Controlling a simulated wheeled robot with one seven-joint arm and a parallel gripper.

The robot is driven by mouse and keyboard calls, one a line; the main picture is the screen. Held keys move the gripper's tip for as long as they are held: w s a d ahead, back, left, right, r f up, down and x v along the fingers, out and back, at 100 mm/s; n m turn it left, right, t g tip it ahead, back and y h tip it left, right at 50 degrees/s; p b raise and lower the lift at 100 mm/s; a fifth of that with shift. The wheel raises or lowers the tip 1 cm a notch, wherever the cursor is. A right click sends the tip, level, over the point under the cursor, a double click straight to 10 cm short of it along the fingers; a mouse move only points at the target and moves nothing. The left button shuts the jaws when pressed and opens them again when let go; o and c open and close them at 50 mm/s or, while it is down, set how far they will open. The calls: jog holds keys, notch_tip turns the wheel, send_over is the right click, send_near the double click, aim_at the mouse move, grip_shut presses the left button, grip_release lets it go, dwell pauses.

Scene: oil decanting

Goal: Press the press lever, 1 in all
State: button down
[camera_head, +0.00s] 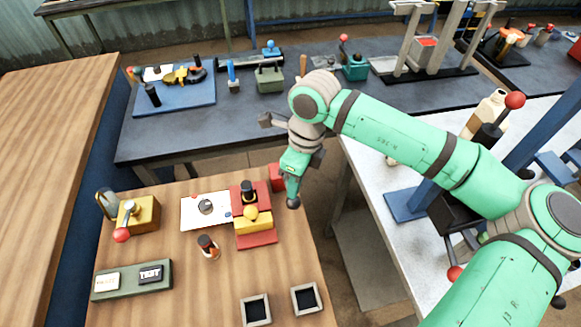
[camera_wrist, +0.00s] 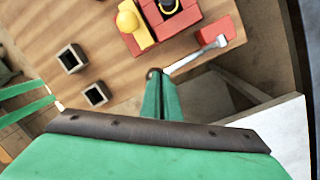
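A red and yellow block device (camera_head: 254,224) with a yellow ball and a black knob stands at the right side of the wooden table; it also shows in the wrist view (camera_wrist: 140,36). Beside it, a pale metal rod (camera_wrist: 195,57) runs next to a red block (camera_wrist: 215,32); the red block shows in the head view (camera_head: 276,176). I cannot tell which part is the press lever. My gripper (camera_head: 292,203) points down at the table's right edge, right of the device. In the wrist view its green fingers (camera_wrist: 160,92) are together, with nothing seen between them.
A yellow unit with a red-ball handle (camera_head: 137,213) and a labelled green box (camera_head: 132,280) stand left on the wooden table. Two square trays (camera_head: 256,310) lie at its front. A white table (camera_head: 375,190) with a red-ball lever (camera_head: 515,100) stands right, partly behind my arm.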

jog(key=shift+w+a+r, duration=0.35)
jog(key=shift+w+r, duration=0.4)
jog(key=w+a+r, duration=0.1)
jog(key=w+r, duration=0.3)
jog(key=shift+w+r, duration=0.15)
jog(key=shift+w, duration=0.25)
dwell(0.4)
jog(key=shift+w+a+r, duration=0.15)
jog(key=shift+w+r, duration=0.7)
jog(key=shift+w, duration=0.1)
jog(key=shift+w+a+r, duration=0.1)
jog(key=shift+w+r, duration=0.75)
jog(key=shift+w, duration=0.05)
